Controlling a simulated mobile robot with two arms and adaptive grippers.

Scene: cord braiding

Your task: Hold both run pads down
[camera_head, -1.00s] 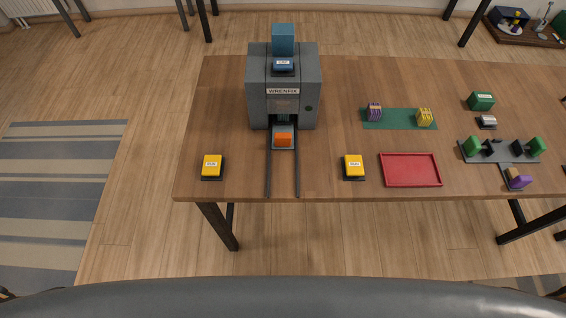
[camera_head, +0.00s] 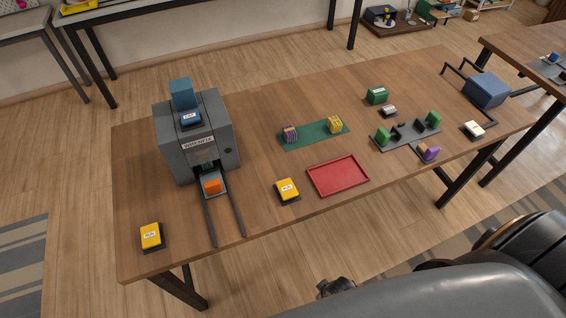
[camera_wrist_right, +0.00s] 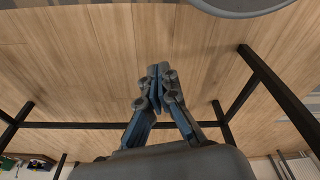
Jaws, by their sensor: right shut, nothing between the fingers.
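Two yellow run pads on dark bases lie on the wooden table near its front edge. The left run pad (camera_head: 151,236) is at the table's front left corner, and the right run pad (camera_head: 287,190) is to the right of the machine's rails. Nothing touches either pad. In the right wrist view my right gripper (camera_wrist_right: 160,86) is shut and empty, with floor and table legs beyond it. In the head view a small dark part shows at the bottom middle, mostly hidden; I cannot tell which part of me it is. My left gripper is not clearly in view.
The grey machine (camera_head: 190,137) holds an orange block (camera_head: 211,186) at the start of its rails. A red tray (camera_head: 338,177), a green mat (camera_head: 312,136) and a grey fixture (camera_head: 407,136) lie to the right. A blue box (camera_head: 487,90) stands at the far right.

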